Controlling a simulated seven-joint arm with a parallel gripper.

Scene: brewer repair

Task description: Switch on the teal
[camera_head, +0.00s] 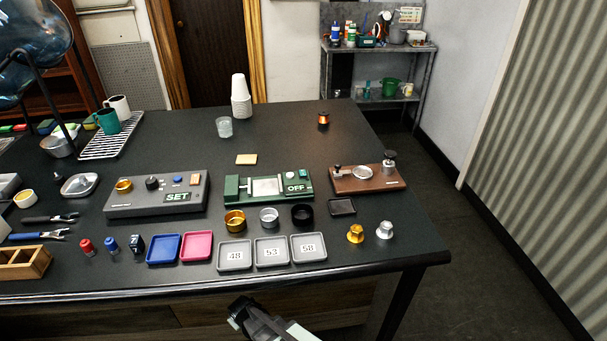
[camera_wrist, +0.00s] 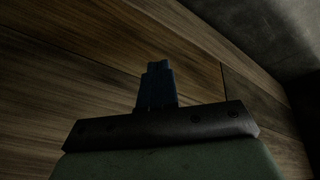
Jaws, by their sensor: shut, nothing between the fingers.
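The teal-green device (camera_head: 268,198) stands on the black table, right of the grey unit. It has a pale square plate in its middle, a small lever or knob on its left, and a display (camera_head: 296,188) reading "OFF" on its right. My gripper (camera_head: 238,312) is below the table's front edge, well apart from the device. In the wrist view my gripper (camera_wrist: 158,72) is shut and empty, facing brown wooden boards.
A grey unit (camera_head: 125,208) reading "SET" stands left, a brown wooden base (camera_head: 349,184) right. Gold, silver and black rings sit before the teal device. Trays (camera_head: 234,267) marked 48, 53 and 58 line the front. The table's back right is mostly clear.

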